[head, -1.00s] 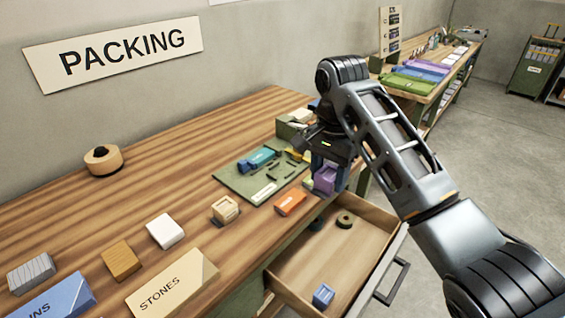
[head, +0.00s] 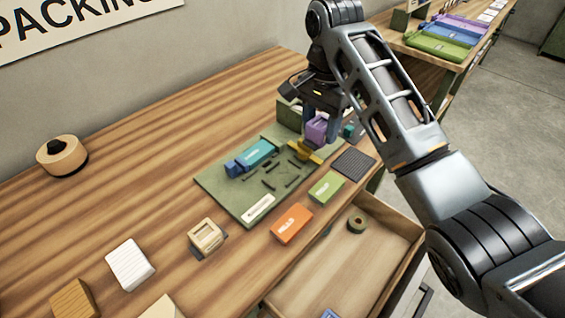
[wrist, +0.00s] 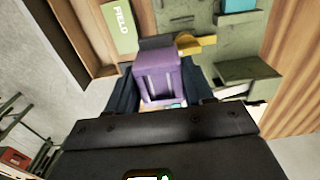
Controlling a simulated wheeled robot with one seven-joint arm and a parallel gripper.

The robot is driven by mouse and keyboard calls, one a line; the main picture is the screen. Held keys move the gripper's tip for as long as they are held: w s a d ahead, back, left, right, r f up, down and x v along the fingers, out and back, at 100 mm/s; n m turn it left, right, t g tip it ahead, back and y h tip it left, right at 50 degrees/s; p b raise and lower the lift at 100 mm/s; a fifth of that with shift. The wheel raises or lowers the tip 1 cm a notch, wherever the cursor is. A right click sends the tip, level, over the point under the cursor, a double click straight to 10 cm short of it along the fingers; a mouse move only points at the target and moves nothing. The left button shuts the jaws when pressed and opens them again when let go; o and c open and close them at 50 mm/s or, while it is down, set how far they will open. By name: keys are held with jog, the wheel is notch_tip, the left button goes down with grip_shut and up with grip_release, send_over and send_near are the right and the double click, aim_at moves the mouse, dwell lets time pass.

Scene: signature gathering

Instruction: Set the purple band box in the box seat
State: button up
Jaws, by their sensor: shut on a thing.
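The purple band box (head: 316,129) is gripped between the fingers of my gripper (head: 320,122), over the far right part of the green board (head: 215,191). In the wrist view the purple box (wrist: 160,80) sits between the two dark fingers (wrist: 161,92). I cannot tell whether it touches the board. The board bears several short dark bars (head: 268,184), a teal box (head: 252,155) and a yellow piece (head: 304,150). No place is clearly marked as the box seat; part of the board is hidden by my gripper and the box.
A green open block (head: 289,113) stands behind the box. A dark ribbed pad (head: 353,164), a green FIELD box (head: 326,188) and an orange box (head: 291,224) lie along the board's front. An open drawer (head: 340,262) juts below. The table's left rear is mostly clear.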

jog(key=b, duration=0.2)
send_over(282, 175)
notch_tip(282, 175, down, 5)
jog(key=shift+d, duration=0.1)
jog(key=shift+f+p, duration=0.5)
jog(key=shift+f, duration=1.55)
jog(key=shift+f, duration=0.15)
jog(key=shift+f, duration=0.2)
